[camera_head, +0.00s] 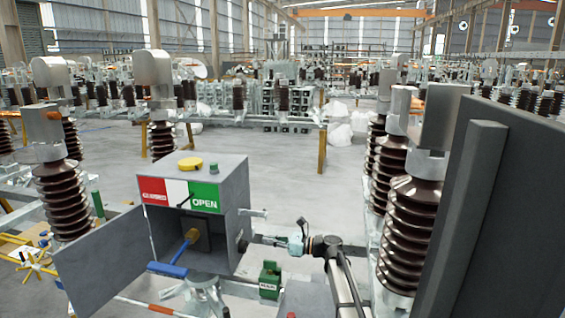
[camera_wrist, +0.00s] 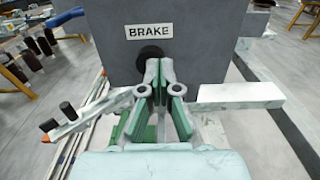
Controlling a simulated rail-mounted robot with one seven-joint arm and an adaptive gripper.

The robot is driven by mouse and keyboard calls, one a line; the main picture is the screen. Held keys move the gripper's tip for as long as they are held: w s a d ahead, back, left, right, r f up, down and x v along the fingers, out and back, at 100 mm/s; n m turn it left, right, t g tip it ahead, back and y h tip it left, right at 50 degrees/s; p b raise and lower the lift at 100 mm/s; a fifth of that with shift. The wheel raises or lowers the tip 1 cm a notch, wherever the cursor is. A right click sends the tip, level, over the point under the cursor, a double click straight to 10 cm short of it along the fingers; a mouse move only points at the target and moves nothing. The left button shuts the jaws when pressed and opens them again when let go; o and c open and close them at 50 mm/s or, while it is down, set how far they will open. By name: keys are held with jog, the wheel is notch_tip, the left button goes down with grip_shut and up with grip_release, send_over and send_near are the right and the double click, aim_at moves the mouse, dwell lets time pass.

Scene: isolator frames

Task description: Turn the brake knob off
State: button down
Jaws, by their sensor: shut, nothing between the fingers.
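The brake knob (camera_wrist: 152,53) is a round black knob on the grey box face, under a white "BRAKE" label (camera_wrist: 149,31) in the wrist view. My gripper (camera_wrist: 160,66) is shut and empty, with its fingertips together in front of the knob and hiding its lower part. Whether the tips touch the knob I cannot tell. In the head view the knob (camera_head: 243,246) is a small dark round shape on the right side of the grey control box (camera_head: 243,205). My gripper (camera_head: 290,241) lies to the right of that side, pointing toward it.
A green block (camera_head: 269,280) stands below my gripper. Brown ribbed insulators (camera_head: 412,235) stand close on the right.

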jog(key=shift+x, duration=3.5)
jog(key=shift+s+f, duration=0.1)
jog(key=shift+s+a+p, duration=0.25)
jog(key=shift+s+p, duration=0.35)
jog(key=shift+s, duration=0.4)
jog(key=shift+s+a, duration=0.1)
jog(key=shift+s, duration=0.45)
jog(key=shift+s+r+p, duration=0.1)
jog(key=shift+r+p, duration=0.3)
send_near(238, 241)
jog(key=shift+a, duration=0.25)
jog(key=shift+f, duration=0.1)
